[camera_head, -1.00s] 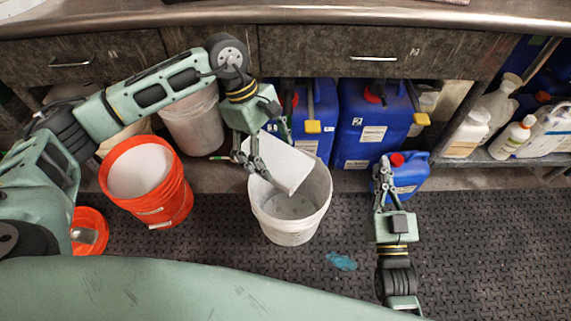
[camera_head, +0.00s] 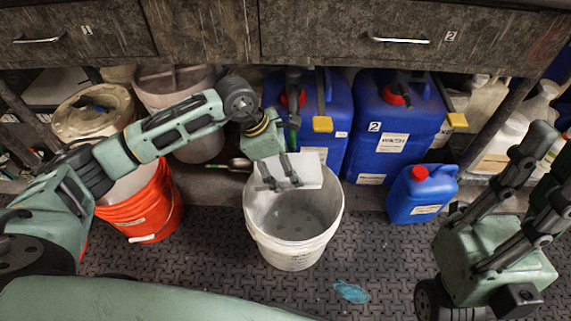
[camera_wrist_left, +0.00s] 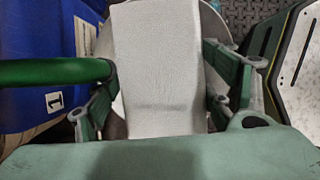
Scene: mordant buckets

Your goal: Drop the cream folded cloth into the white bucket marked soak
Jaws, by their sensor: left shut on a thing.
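The cream folded cloth (camera_head: 309,172) is a flat pale slab between the fingers of my left gripper (camera_head: 281,182). It hangs over the far part of the white bucket's mouth. The white bucket (camera_head: 290,252) stands upright on the floor; its grey inside shows and no marking on it is readable. In the left wrist view the cloth (camera_wrist_left: 155,60) lies between the two fingers, with part of the bucket's pale rim (camera_wrist_left: 213,22) behind it. My right gripper (camera_head: 548,168) is empty at the right, its fingers apart.
An orange bucket (camera_head: 147,208) stands left of the white one. Large blue canisters (camera_head: 393,130) and a small blue jug (camera_head: 421,196) stand behind and right. Drawers (camera_head: 400,30) overhang the back. A blue patch (camera_head: 351,291) lies on the dark mat (camera_head: 385,262).

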